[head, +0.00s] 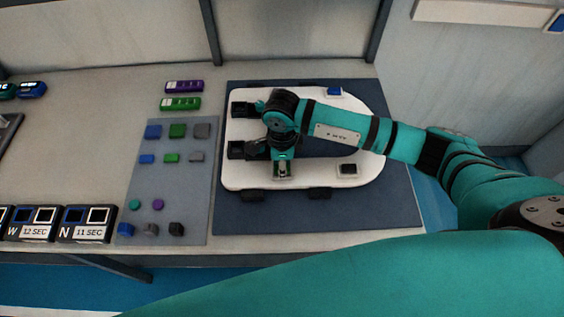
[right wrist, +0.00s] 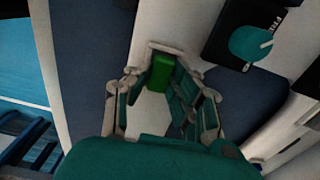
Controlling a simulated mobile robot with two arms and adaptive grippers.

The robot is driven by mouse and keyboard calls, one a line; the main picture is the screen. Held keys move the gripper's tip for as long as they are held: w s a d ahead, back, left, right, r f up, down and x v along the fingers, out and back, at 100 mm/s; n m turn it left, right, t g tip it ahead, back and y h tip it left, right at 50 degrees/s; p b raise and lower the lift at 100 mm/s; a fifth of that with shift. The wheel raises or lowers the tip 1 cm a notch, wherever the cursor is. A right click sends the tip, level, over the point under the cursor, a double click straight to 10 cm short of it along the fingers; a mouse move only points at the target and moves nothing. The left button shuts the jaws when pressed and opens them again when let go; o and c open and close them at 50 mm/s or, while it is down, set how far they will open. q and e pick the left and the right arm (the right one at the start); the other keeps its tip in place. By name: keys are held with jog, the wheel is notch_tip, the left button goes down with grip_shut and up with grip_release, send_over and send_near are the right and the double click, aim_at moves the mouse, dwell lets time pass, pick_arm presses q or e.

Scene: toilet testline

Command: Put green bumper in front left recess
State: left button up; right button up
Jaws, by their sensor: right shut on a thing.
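The white toilet lid (head: 240,178) lies flat on a dark blue mat (head: 390,205). A blue bumper (head: 334,91) sits at its far edge. A dark square spot that looks like a recess (head: 347,169) shows near its near edge, to the right. My right gripper (head: 283,172) is low over the near part of the lid, left of that dark spot. In the right wrist view the gripper is shut on a green bumper (right wrist: 160,78), over white lid surface. Whether the bumper touches the lid cannot be told. My left gripper is out of view.
A grey parts mat (head: 170,205) to the left holds several blue, green, grey and purple pieces. Purple (head: 184,86) and green (head: 180,103) items lie behind it. Timer blocks (head: 86,224) stand at the near left. Black hinge pieces (head: 243,109) stick out at the lid's left end.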

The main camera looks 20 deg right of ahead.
jog(key=shift+f, duration=0.1)
jog(key=o, duration=0.3)
jog(key=shift+f, duration=0.1)
jog(key=o, duration=0.5)
jog(key=shift+r, duration=0.3)
jog(key=shift+w+r, duration=0.1)
jog(key=shift+r, duration=0.15)
notch_tip(320, 180, up, 11)
jog(key=b, duration=0.3)
jog(key=shift+r, duration=0.2)
